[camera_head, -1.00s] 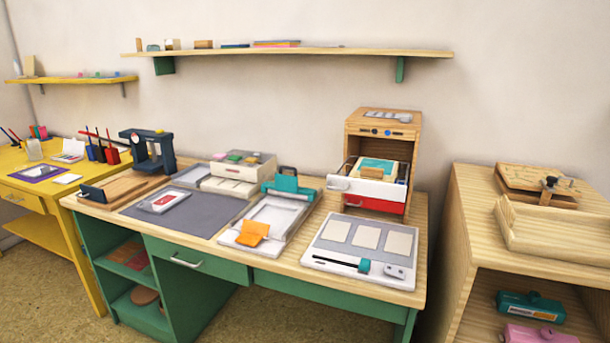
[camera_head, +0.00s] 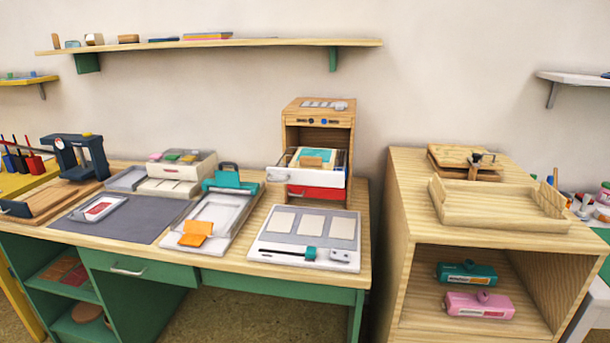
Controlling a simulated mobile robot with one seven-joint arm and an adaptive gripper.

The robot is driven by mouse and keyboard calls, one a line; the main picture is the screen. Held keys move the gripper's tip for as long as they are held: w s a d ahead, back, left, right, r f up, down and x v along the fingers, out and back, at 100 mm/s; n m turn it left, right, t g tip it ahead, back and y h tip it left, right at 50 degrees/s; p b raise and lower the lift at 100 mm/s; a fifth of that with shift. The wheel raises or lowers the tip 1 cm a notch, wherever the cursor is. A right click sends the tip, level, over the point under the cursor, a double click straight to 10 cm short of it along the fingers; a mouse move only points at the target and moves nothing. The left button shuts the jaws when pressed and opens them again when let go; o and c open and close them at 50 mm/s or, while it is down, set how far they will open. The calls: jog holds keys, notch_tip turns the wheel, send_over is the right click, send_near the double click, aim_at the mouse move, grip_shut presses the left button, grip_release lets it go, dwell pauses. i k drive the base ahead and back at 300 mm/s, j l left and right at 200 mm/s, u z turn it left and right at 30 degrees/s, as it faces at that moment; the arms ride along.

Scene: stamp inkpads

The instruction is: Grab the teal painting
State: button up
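No teal painting hangs on the visible wall. A flat teal and cream piece (camera_head: 319,153) lies in the open white drawer (camera_head: 322,181) of a small wooden cabinet on the green desk; I cannot tell whether it is a painting. A tan block lies on or before it and hides part of it. Other teal things are a clamp-like device (camera_head: 233,181) on a grey tray and an inkpad-like case (camera_head: 466,273) on the right cabinet's lower shelf. My gripper is not in view.
The green desk (camera_head: 258,277) also holds a white board (camera_head: 262,249), trays and a dark mat (camera_head: 138,225). A wooden cabinet (camera_head: 392,232) with a wooden tray (camera_head: 500,218) on top stands to the right, across a narrow gap. A wall shelf (camera_head: 215,45) runs above.

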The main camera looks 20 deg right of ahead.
aim_at(315, 158)
jog(key=l, duration=1)
jog(key=k+l, duration=0.1)
jog(key=l, duration=0.9)
jog(key=l+u, duration=0.1)
jog(key=l, duration=0.85)
jog(key=k+l, duration=0.1)
jog(key=l, duration=0.9)
jog(key=i+j, duration=0.3)
jog(key=j, duration=0.2)
